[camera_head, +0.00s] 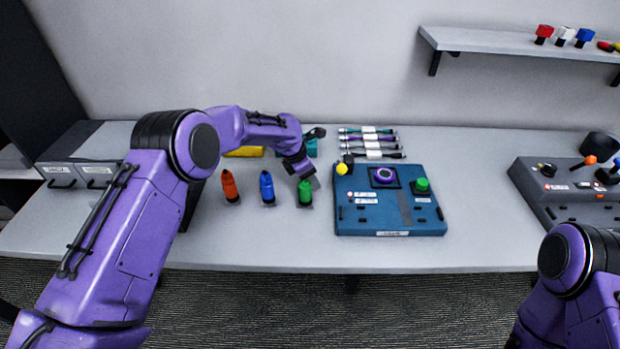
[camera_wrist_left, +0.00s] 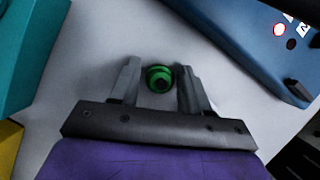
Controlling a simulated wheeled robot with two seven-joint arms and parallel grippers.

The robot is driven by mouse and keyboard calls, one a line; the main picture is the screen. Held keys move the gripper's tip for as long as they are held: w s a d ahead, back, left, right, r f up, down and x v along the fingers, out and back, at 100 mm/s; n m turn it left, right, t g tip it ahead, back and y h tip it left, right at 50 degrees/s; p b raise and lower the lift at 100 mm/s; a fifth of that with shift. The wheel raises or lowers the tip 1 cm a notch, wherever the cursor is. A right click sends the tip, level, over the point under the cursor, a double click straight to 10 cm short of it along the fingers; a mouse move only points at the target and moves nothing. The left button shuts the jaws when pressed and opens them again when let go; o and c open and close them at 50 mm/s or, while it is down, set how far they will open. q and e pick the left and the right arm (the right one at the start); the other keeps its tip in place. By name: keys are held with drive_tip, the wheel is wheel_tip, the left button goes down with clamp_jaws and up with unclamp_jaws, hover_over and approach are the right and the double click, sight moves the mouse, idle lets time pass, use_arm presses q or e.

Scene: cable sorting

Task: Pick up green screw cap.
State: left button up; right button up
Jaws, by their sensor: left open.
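The green screw cap (camera_head: 305,191) stands on the table, right of the blue and orange ones in the head view. In the left wrist view the green screw cap (camera_wrist_left: 158,78) is seen from above, between the two fingers. My left gripper (camera_head: 309,178) is right above it, pointing down. In the left wrist view my left gripper (camera_wrist_left: 157,85) is open, with a finger on each side of the cap and gaps showing. I cannot tell how far the fingertips are above the table. My right arm shows at the lower right; its gripper is out of view.
A blue screw cap (camera_head: 267,187) and an orange one (camera_head: 230,186) stand to the left. A blue control box (camera_head: 390,222) is close on the right. Several cables (camera_head: 370,144) lie behind. A grey panel (camera_head: 570,190) is at far right. Bare table lies in front.

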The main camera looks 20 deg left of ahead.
use_arm(q)
drive_tip(key=shift+s+r, duration=0.1)
drive_tip(key=c, duration=0.8)
